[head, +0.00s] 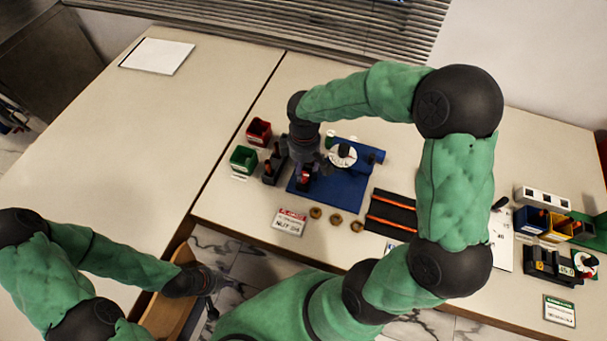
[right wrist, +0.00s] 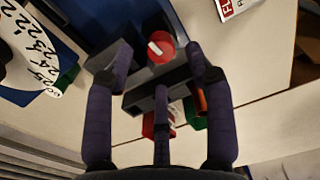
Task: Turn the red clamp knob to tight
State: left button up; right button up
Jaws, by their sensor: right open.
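The red clamp knob (right wrist: 160,47) has a white mark on top and sits on a grey block in the right wrist view. In the head view the red knob (head: 304,177) shows just under my right gripper (head: 307,168), on the blue base plate (head: 343,193). My right gripper (right wrist: 159,58) is open, with its fingertips to either side of the knob in the picture; I cannot tell whether any finger touches it. My left gripper (head: 211,290) hangs low at the table's front edge, away from the rig; its jaws are too small to read.
A white numbered dial (head: 342,155) stands beside the knob on the rig. Red (head: 259,131) and green (head: 243,158) bins stand left of it. A sign (head: 290,222) and several brass nuts (head: 316,212) lie in front. The left table is mostly clear.

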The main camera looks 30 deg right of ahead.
aim_at(304, 175)
jog(key=shift+f+b, duration=0.5)
jog(key=shift+f, duration=1.45)
